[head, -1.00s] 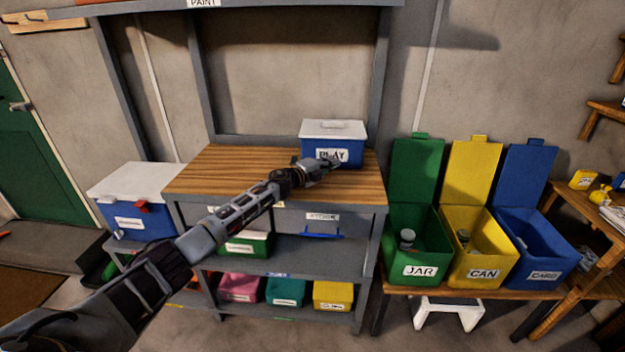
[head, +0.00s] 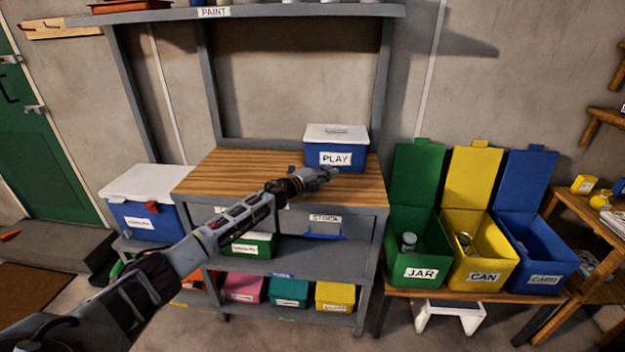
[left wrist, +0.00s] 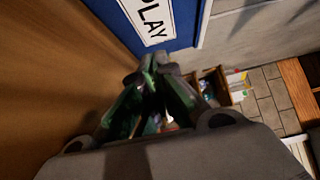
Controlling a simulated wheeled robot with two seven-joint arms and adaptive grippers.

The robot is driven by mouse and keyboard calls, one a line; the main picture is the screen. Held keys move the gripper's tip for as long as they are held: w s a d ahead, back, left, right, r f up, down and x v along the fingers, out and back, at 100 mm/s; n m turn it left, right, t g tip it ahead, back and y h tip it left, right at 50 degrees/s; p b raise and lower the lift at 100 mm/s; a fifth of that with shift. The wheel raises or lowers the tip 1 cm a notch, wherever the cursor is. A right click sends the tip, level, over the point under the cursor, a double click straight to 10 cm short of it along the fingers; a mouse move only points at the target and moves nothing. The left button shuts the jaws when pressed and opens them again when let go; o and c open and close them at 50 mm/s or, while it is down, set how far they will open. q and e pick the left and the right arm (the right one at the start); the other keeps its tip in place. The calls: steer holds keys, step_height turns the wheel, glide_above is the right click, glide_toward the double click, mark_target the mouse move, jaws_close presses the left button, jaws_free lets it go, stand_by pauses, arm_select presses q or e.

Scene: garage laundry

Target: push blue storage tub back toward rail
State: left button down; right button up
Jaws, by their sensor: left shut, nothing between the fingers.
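The blue storage tub (head: 350,160) has a white lid and a PLAY label. It stands at the back right of the wooden bench top (head: 235,172), close to the grey back rail (head: 262,143); I cannot tell whether they touch. My left gripper (head: 330,174) is shut and empty, low in front of the tub's labelled face. In the left wrist view the tub (left wrist: 185,42) is just beyond the shut fingertips (left wrist: 160,62); contact is not clear. My right gripper is not in view.
A blue tub with a white lid (head: 150,222) stands left of the bench. Open green (head: 418,262), yellow (head: 480,268) and blue (head: 540,268) bins stand to the right. A grey upright post (head: 380,90) rises behind the tub. The bench top left of the tub is clear.

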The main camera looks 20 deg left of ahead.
arm_select(q)
steer(key=v, duration=0.3)
steer(key=shift+s+a, duration=0.1)
steer(key=shift+s, duration=0.1)
steer(key=shift+v, duration=1.7)
steer(key=shift+s+a, duration=0.15)
steer(key=shift+s, duration=0.1)
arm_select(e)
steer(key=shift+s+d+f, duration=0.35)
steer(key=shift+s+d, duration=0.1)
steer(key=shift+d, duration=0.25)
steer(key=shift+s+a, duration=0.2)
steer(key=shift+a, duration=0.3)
